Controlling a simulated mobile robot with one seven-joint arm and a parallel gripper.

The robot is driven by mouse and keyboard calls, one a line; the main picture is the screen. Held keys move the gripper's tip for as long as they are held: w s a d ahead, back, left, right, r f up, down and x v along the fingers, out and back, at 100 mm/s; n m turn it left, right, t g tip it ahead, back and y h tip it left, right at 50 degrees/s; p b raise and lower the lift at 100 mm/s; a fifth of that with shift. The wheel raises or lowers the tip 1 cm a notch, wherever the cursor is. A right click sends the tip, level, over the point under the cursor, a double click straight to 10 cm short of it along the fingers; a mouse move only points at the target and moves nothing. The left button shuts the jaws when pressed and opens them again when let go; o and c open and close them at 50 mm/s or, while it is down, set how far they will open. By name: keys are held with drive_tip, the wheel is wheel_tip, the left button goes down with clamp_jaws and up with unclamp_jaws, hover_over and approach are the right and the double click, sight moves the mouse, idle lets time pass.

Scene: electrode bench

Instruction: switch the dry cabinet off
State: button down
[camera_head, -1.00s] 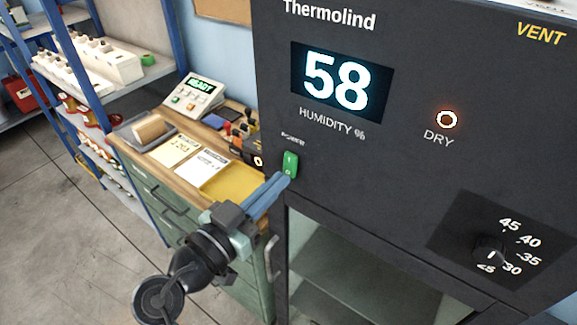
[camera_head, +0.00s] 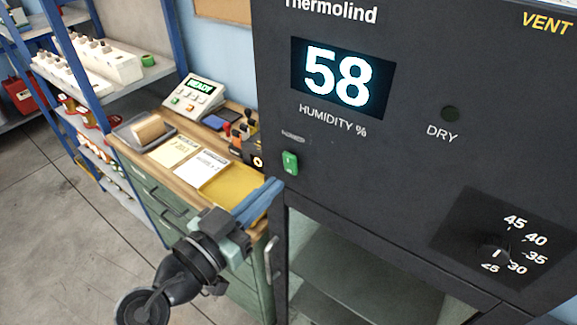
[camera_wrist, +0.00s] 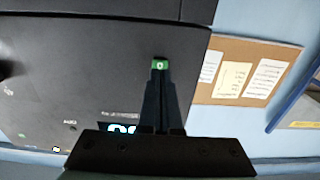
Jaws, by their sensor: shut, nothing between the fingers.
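The dry cabinet (camera_head: 420,60) is a dark box at the right of the head view. Its display (camera_head: 338,78) is lit and reads 58 over "HUMIDITY %". The lamp (camera_head: 450,114) above "DRY" is dark. The green power rocker switch (camera_head: 290,162) is on the lower left of the front; it also shows in the wrist view (camera_wrist: 160,63), just past my fingertips. My gripper (camera_head: 272,190) is shut and empty, with its blue fingers just below and left of the switch, apart from it in the head view.
A dial (camera_head: 495,252) with numbers is at the cabinet's lower right. A wooden-topped green bench (camera_head: 150,185) with a yellow tray (camera_head: 222,186) and a small device (camera_head: 193,97) reading "READY" stands left. Blue shelving (camera_head: 75,70) is behind. Open floor lies at lower left.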

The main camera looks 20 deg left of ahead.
drive_tip(key=shift+b+v, duration=0.6)
drive_tip(key=shift+v, duration=2.05)
